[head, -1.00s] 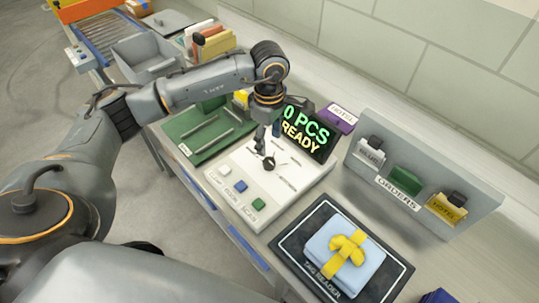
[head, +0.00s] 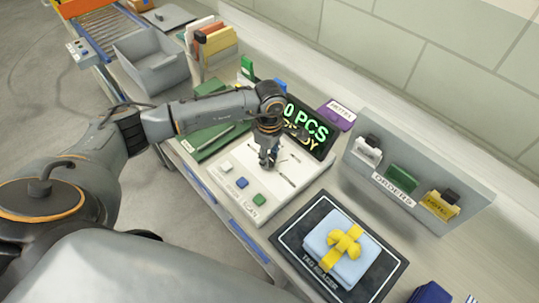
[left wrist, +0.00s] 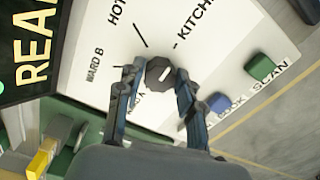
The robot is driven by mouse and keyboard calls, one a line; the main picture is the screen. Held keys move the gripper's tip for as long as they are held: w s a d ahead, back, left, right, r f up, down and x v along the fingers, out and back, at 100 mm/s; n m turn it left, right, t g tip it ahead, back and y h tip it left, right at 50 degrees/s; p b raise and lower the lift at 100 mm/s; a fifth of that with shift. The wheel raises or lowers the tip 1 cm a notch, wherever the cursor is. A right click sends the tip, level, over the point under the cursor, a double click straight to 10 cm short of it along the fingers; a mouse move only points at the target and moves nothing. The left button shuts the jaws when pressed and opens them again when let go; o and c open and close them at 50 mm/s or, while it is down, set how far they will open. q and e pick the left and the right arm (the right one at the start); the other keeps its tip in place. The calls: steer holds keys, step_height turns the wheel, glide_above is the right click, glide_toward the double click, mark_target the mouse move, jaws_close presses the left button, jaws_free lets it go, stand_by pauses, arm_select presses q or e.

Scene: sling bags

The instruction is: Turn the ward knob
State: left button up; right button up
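The knob (left wrist: 160,73) is dark and faceted, with a short pale mark slanting towards the upper right in the left wrist view. It sits on a white panel (left wrist: 215,60) with printed labels, among them "WARD B", "HOT…" and "KITCH…"; another label is partly hidden by a finger. My left gripper (left wrist: 157,80) has its two fingers apart, one on each side of the knob. I cannot tell whether they touch it. In the head view my left gripper (head: 268,160) points down over the white panel and hides the knob. My right gripper is not in view.
A display (head: 308,130) stands right behind the gripper. Blue, green and white buttons line the panel's front. A tag reader (head: 300,258) with a blue gift box (head: 330,252) lies to the right. An orders rack (head: 420,180) stands behind it. A grey bin (head: 160,75) is at left.

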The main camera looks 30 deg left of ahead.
arm_select(q)
steer(key=c, duration=0.5)
steer(key=shift+f+n+b, duration=0.15)
steer(key=shift+n+b, duration=1.05)
steer(key=shift+b, duration=0.05)
steer(key=n+b, duration=0.2)
steer(key=shift+n, duration=0.4)
steer(key=n+b, duration=0.2)
steer(key=n, duration=0.1)
steer(key=shift+w, duration=0.1)
steer(key=shift+n+b, duration=1)
steer(key=shift+n, duration=0.7)
steer(key=shift+r, duration=0.2)
